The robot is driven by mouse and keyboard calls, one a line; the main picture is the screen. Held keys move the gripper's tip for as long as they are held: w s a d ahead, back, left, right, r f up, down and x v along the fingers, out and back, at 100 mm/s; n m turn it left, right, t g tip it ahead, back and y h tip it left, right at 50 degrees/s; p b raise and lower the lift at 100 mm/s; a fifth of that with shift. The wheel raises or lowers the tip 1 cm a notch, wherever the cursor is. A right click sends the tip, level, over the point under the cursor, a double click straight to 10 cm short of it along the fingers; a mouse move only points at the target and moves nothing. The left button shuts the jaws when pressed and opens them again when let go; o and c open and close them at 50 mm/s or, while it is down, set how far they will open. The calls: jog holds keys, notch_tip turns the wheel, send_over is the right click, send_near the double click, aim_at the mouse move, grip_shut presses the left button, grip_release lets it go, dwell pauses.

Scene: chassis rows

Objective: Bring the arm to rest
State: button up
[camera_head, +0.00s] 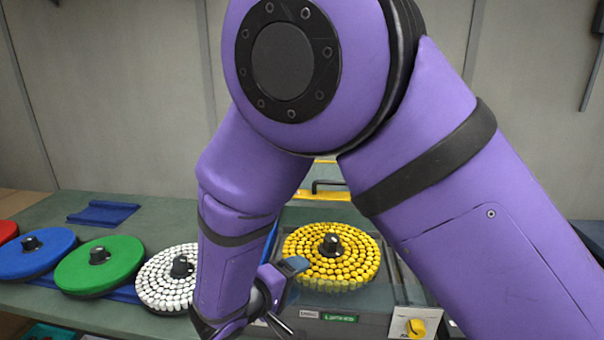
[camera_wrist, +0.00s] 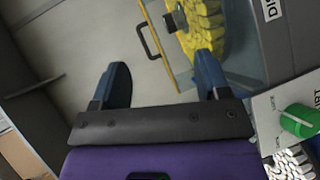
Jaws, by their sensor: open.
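My gripper (camera_head: 284,290) hangs low at the end of my purple arm, in front of the disc of yellow pieces (camera_head: 330,258) and to the right of the disc of white pieces (camera_head: 168,278). In the wrist view my gripper (camera_wrist: 162,78) shows two blue fingers standing well apart, with nothing between them. My arm is bent, its large elbow high in the middle of the head view. It hides part of the bench and wall.
Green (camera_head: 100,264) and blue (camera_head: 36,254) discs and part of a red one stand on the bench at left. The yellow pieces sit at a clear-topped unit with a black handle (camera_head: 328,184). A yellow knob (camera_head: 416,328) is on a white panel; a green knob (camera_wrist: 298,121) shows in the wrist view.

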jog(key=s+d+r+m+g+y, duration=0.1)
jog(key=s+d+r+m+g, duration=0.15)
jog(key=d+r+g, duration=0.5)
jog(key=s+d+r+m+g+y, duration=0.1)
jog(key=d+r+m+g, duration=0.15)
jog(key=d+r, duration=0.9)
jog(key=s+d+r+m+t+y, duration=0.1)
jog(key=s+d+r+t+y, duration=0.1)
jog(key=s+d, duration=0.4)
jog(key=s+d+r+m+t+y, duration=0.2)
jog(key=s+d+r+y, duration=0.2)
jog(key=s, duration=0.5)
jog(key=d+y, duration=0.2)
jog(key=d, duration=0.1)
jog(key=shift+d, duration=0.15)
